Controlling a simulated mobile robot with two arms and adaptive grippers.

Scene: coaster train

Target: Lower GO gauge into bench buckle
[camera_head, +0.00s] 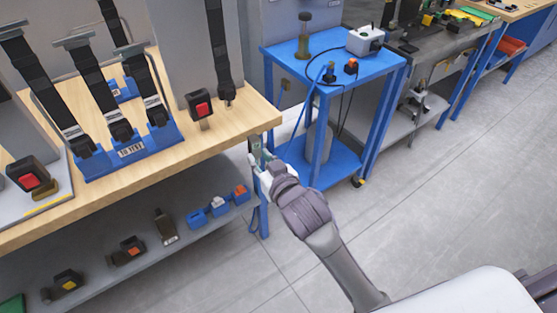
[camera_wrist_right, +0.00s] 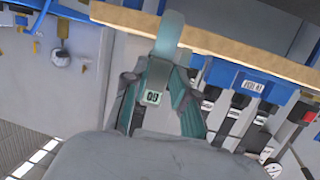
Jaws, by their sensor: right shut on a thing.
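My right gripper (camera_head: 264,165) is shut on the GO gauge (camera_head: 256,146), a dark green piece held beside the right end of the wooden bench. In the right wrist view the gauge (camera_wrist_right: 168,40) is a grey-teal strip with a rounded end and a "GO" label, between the fingers (camera_wrist_right: 157,104). A black buckle with a red button (camera_head: 201,105) stands on the bench near its right end, apart from the gauge. Another red-button buckle (camera_head: 29,176) sits on a grey plate at far left. I cannot tell which is the bench buckle. My left gripper is out of view.
The wooden bench (camera_head: 215,135) has a blue rack (camera_head: 128,153) with black belt straps. Its lower shelf (camera_head: 190,245) holds several buckles and blue bins. A blue cart (camera_head: 325,85) stands beyond my gripper. The floor at right is clear.

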